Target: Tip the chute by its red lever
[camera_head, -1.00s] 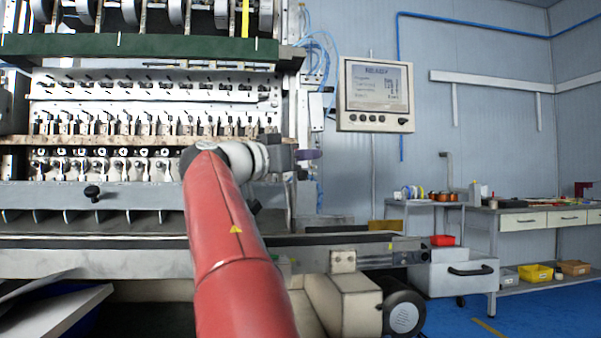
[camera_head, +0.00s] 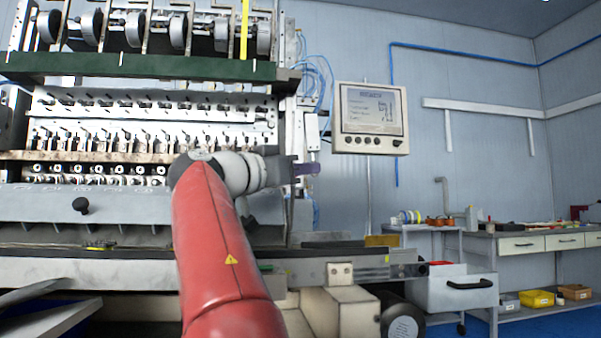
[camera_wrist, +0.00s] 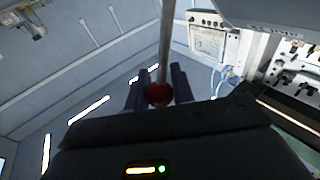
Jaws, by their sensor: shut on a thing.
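The red ball knob of the lever (camera_wrist: 158,95) sits between the two dark fingers of my gripper (camera_wrist: 157,88) in the wrist view. The gripper is shut on it. In the head view my gripper is at the right end of the machine, and the red knob is hidden there. The chute appears to be the long grey trough (camera_head: 130,204) across the machine's front, with a black knob on its face. My arm covers its right part.
A conveyor (camera_head: 330,270) runs below the trough, with small yellow-green pieces (camera_head: 100,246) on its left part. A display screen (camera_head: 370,115) hangs at right. A drawer cabinet (camera_head: 455,288) and workbench (camera_head: 525,240) stand further right, with blue floor before them.

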